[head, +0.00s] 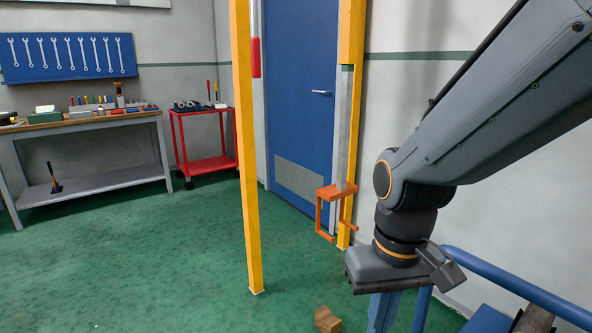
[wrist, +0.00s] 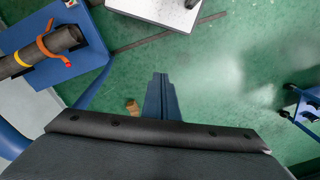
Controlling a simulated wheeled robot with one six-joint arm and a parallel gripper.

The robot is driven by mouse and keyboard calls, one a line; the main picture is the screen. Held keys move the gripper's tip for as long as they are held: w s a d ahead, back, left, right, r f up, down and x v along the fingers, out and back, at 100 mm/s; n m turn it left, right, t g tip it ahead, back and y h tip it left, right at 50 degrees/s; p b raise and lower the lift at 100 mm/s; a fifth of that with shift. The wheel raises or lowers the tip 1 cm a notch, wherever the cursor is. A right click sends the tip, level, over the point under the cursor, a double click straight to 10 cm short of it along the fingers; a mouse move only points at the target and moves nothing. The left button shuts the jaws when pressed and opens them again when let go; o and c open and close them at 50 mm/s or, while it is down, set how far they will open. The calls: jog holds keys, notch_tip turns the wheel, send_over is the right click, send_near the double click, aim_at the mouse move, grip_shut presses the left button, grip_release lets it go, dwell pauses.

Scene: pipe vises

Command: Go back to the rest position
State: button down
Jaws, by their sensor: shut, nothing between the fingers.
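My gripper (head: 383,312) hangs pointing down at the right of the head view, below my grey arm. Its blue fingers run to the bottom edge of that view. In the wrist view the fingers (wrist: 160,78) are together, with nothing between them, above green floor. The pipe's brownish end (head: 535,320) shows at the lower right of the head view. My gripper is apart from the pipe.
A small brown block (head: 327,320) lies on the floor near my gripper. A blue rail (head: 520,287) runs at the right. Yellow posts (head: 247,150), an orange bracket (head: 337,190), a red cart (head: 203,150) and a workbench (head: 85,125) stand farther back. Green floor at left is clear.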

jog(key=d+r+m+p, duration=0.2)
jog(key=d+r+p, duration=0.3)
jog(key=p, duration=0.5)
jog(key=shift+s+d+r+h+p, duration=0.15)
jog(key=shift+d+r+h+p, duration=0.2)
jog(key=shift+d, duration=0.3)
